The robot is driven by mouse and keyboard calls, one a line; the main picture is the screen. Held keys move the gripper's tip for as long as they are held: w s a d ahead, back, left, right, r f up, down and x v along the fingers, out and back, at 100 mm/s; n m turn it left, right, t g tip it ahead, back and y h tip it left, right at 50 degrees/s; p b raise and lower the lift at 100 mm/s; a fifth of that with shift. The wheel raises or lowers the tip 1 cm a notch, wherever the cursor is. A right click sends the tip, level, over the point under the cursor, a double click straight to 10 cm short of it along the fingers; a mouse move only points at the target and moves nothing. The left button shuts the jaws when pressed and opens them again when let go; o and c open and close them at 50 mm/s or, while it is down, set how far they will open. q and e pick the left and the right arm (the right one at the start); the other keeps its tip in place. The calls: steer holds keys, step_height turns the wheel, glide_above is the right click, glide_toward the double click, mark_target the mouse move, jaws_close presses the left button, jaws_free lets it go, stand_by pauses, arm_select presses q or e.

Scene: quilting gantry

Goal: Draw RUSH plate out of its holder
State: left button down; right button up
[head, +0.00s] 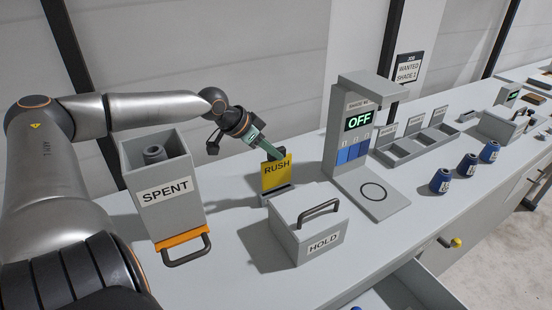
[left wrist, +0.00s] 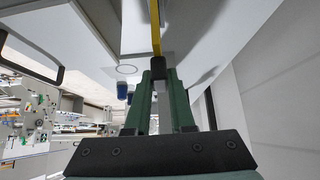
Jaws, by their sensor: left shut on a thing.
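The yellow RUSH plate (head: 277,174) stands upright at its small grey holder (head: 281,194), its lower edge meeting the holder in the head view. How deep it sits in the slot I cannot tell. My left gripper (head: 274,153) reaches it from the upper left, with its green fingers shut on the plate's top edge. In the left wrist view the plate (left wrist: 155,28) shows edge-on as a thin yellow strip between the fingertips (left wrist: 158,68). My right gripper is in neither view.
A grey SPENT bin (head: 170,196) with a spool inside stands left of the holder. The HOLD box (head: 309,228) with a dark handle stands close in front. A shade stand (head: 357,140) reading OFF is to the right.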

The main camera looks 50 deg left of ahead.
arm_select(q)
steer(key=shift+r, duration=0.1)
steer(key=shift+r, duration=1.35)
steer(key=shift+r+p, duration=0.3)
steer(key=shift+r, duration=1.85)
